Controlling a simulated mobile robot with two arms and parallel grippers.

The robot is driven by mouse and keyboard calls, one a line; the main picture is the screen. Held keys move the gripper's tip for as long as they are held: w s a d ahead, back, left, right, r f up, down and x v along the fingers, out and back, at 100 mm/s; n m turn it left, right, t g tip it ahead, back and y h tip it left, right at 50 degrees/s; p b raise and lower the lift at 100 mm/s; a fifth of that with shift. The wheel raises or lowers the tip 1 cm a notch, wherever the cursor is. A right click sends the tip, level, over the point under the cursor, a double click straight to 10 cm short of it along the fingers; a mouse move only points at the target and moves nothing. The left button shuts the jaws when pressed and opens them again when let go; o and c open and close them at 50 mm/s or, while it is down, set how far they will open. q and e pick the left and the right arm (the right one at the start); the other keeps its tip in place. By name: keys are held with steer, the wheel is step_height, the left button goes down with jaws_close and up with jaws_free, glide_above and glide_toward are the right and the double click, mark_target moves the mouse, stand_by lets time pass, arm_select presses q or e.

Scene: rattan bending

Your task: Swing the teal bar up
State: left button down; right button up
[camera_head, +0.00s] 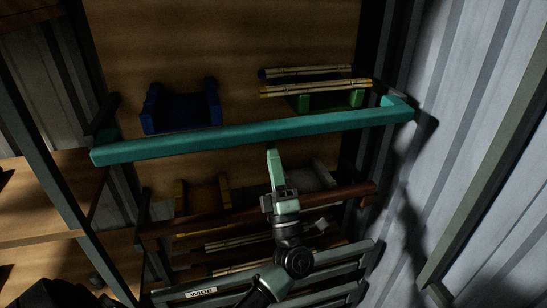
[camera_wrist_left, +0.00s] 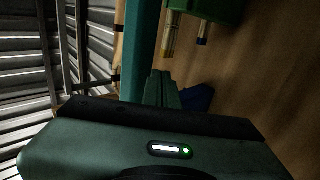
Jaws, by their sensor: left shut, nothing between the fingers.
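The teal bar (camera_head: 200,138) runs across the middle of the head view, with a short arm at each end going back toward the rack sides. It also shows upright in the left wrist view (camera_wrist_left: 142,45). My left gripper (camera_head: 273,154) is shut and empty. In the head view its fingertips lie just below the bar's lower edge, near the bar's middle. In the left wrist view the shut fingers (camera_wrist_left: 162,82) point along beside the bar. I cannot tell whether they touch it. My right gripper is not in view.
Behind the bar are a blue cradle (camera_head: 182,110) and a green cradle (camera_head: 330,103) with rattan poles (camera_head: 312,88) by it. Below are a yellow cradle (camera_head: 183,196), a brown rail (camera_head: 335,197) and a slat labelled WIDE (camera_head: 201,292). A corrugated wall (camera_head: 470,130) stands at right.

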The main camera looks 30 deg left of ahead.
mark_target(273, 139)
arm_select(q)
steer(key=shift+w+a+r+p, duration=0.2)
steer(key=shift+r+p, duration=0.2)
steer(key=shift+r, duration=0.4)
steer(key=shift+w+a+r+p, duration=0.15)
steer(key=shift+r+p, duration=0.25)
steer(key=shift+r, duration=0.35)
steer(key=shift+a, duration=0.2)
steer(key=shift+d+r+p, duration=0.15)
steer(key=shift+r+p, duration=0.15)
steer(key=shift+p, duration=0.1)
steer(key=shift+r, duration=0.25)
steer(key=shift+s+d+r+p, duration=0.1)
steer(key=shift+p, duration=0.2)
